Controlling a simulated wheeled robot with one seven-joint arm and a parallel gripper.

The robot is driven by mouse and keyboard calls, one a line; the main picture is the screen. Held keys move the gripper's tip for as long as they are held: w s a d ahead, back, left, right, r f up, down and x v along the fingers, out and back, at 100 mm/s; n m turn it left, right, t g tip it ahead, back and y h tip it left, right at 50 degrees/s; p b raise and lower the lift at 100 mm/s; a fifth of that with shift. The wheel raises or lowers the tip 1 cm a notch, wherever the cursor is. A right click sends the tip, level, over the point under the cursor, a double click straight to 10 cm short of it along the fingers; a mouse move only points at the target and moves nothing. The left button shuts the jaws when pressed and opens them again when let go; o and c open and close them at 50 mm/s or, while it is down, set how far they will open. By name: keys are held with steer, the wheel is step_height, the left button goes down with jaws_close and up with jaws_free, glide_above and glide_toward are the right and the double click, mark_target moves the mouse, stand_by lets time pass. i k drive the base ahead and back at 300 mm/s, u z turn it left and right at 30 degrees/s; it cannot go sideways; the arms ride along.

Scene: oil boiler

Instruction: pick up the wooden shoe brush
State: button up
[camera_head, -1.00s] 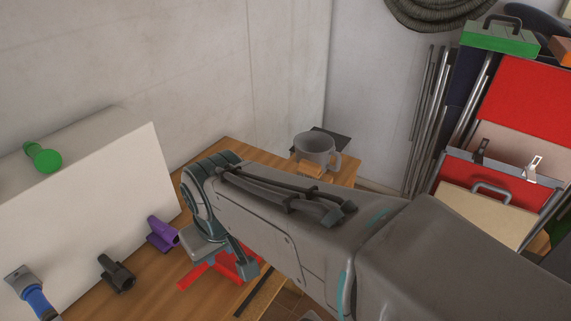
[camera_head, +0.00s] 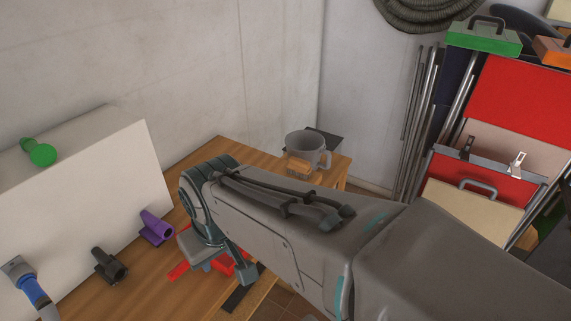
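A small light-brown wooden piece (camera_head: 304,166), which looks like the shoe brush, lies on the wooden table in front of a grey mug. My arm covers part of the view just below it, and its bristles cannot be made out. My arm reaches in from the lower right. My gripper (camera_head: 206,258) hangs at its far end, low over the table, to the left of the wooden piece and apart from it. Its fingertips are hidden or too unclear to show whether they are open or shut.
The grey mug (camera_head: 306,147) stands near a dark flat panel (camera_head: 325,141). Red things (camera_head: 222,262) lie under my gripper. A purple tool (camera_head: 156,228), a black tool (camera_head: 109,265) and a blue-handled brush (camera_head: 33,290) are left, by a white box (camera_head: 105,180). Walls rise behind.

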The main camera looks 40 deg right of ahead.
mark_target(299, 167)
steer(key=k, duration=1.15)
steer(key=z, duration=0.65)
steer(key=i, duration=0.5)
steer(key=z, duration=0.9)
steer(key=i, duration=0.6)
steer(key=u, duration=0.55)
steer(key=i, duration=0.85)
steer(key=u, duration=0.95)
